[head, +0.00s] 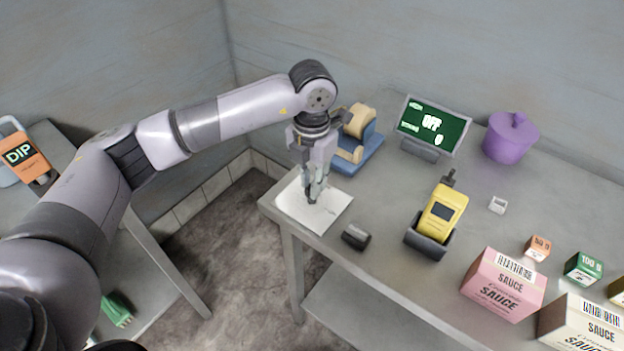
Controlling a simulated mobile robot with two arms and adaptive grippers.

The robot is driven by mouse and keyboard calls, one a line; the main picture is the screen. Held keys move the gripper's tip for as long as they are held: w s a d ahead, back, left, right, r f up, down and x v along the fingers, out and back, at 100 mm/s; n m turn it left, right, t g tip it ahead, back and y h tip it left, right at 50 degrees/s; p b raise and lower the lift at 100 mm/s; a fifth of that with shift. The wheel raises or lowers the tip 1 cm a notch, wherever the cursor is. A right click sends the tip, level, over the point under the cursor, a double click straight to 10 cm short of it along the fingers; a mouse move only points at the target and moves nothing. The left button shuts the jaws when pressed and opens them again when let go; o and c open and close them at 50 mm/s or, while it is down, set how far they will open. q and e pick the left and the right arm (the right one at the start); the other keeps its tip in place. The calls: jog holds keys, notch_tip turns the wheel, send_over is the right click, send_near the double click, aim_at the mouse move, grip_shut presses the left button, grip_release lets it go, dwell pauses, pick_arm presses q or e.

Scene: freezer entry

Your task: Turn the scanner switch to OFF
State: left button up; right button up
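The yellow scanner (443,213) stands tilted in a dark cradle (426,238) on the grey table. I cannot make out its switch. My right gripper is not in view.
The white sheet (290,206) lies at the table's left corner. A blue and tan tape dispenser (368,150) stands behind my gripper. A purple pot (510,138) is at the back right. A pink sauce box (503,285) and several small boxes fill the right front.

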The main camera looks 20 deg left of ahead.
pick_arm(q)
jog(key=shift+o, duration=1.2)
jog(key=shift+r, duration=0.15)
notch_tip(320, 180, up, 12)
jog(key=shift+f, duration=0.25)
